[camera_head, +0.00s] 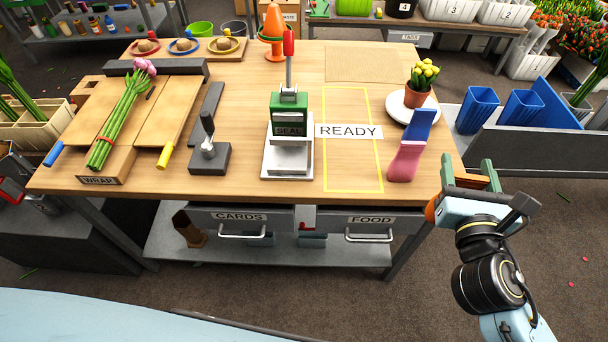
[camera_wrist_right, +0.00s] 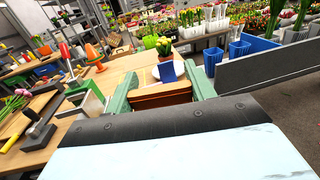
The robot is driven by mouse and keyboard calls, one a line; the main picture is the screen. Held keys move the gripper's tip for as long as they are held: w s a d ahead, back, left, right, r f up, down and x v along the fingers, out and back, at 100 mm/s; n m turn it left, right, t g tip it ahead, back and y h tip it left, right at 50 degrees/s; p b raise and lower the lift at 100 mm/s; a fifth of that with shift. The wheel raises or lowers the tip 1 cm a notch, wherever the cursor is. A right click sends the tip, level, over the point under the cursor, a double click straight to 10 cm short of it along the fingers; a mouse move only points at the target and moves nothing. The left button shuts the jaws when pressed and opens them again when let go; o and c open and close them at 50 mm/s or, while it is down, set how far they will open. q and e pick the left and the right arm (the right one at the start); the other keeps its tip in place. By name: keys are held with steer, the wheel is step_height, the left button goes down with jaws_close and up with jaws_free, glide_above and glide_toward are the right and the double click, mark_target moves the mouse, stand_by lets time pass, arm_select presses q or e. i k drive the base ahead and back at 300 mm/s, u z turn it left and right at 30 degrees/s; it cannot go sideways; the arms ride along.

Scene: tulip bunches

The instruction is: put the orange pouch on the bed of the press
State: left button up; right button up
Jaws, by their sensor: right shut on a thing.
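The press (camera_head: 288,110), with a green head marked SEAL and a red-knobbed lever, stands near the middle of the wooden table. Its pale bed (camera_head: 272,162) shows at the front, with no pouch on it. My right gripper (camera_head: 470,176) is off the table's right front corner. It is shut on the orange pouch, which shows as an orange-brown band (camera_wrist_right: 163,97) between the green fingers in the right wrist view. Much of the pouch is hidden by the gripper. My left gripper is not in view.
A pink pouch (camera_head: 405,161) and a blue pouch (camera_head: 418,126) stand at the table's right side, near a potted cactus (camera_head: 420,84) on a white plate. A READY sign (camera_head: 348,132) crosses a yellow-outlined area, otherwise clear. A grey stand (camera_head: 209,156) is left of the press.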

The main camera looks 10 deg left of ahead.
mark_target(288, 157)
steer(key=u, duration=0.35)
steer(key=k, duration=0.85)
steer(key=u, duration=1.1)
steer(key=i, duration=1.45)
steer(key=z, duration=0.7)
